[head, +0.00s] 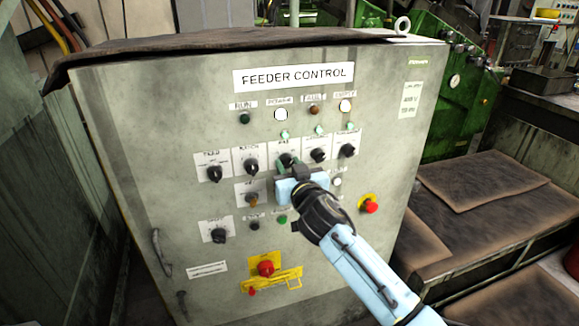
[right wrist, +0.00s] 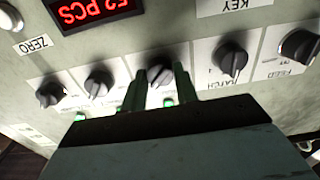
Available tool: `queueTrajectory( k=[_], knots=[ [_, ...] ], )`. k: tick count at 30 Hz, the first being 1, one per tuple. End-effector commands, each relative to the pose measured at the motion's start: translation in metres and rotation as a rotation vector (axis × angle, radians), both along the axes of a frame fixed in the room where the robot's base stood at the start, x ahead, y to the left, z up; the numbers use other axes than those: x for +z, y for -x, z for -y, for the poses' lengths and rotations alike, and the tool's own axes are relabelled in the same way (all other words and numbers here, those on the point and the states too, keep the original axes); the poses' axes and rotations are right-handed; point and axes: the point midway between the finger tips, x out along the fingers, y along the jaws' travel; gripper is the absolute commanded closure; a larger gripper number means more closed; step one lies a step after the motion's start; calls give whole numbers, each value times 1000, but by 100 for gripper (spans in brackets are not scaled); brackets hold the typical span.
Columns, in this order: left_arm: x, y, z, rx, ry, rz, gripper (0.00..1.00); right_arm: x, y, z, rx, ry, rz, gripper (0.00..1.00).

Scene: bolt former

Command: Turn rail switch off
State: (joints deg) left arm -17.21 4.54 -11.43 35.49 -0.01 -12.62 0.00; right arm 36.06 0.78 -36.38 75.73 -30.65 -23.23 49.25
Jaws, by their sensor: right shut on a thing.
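The rail switch is the middle black knob in the upper row of the grey feeder control cabinet (head: 150,130). Its label (head: 284,141) seems to read RAIL, though it is blurred. In the head view my right gripper (head: 289,164) reaches up to the panel and covers most of this knob. In the right wrist view, which is upside down, the rail switch (right wrist: 161,74) sits between the two green-lit fingers (right wrist: 160,88). The right gripper is shut on it. The knob's exact pointing direction is hard to tell. My left gripper is not in view.
Neighbouring knobs are close on both sides: the hatch knob (head: 251,165) and feed knob (head: 214,173) to the left, two more (head: 347,150) to the right. A red button (head: 371,207) and a yellow-mounted red knob (head: 266,268) are lower. Brown-covered benches (head: 480,183) stand right.

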Motion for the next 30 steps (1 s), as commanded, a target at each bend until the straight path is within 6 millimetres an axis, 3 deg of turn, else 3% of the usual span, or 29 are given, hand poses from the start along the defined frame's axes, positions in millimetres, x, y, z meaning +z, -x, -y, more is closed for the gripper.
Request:
queueTrajectory(
  k=[11,30],
  knots=[
    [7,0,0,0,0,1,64,0,0,0,0,187,59,93],
    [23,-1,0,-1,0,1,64,0,0,0,0,763,245,93]
  ],
)
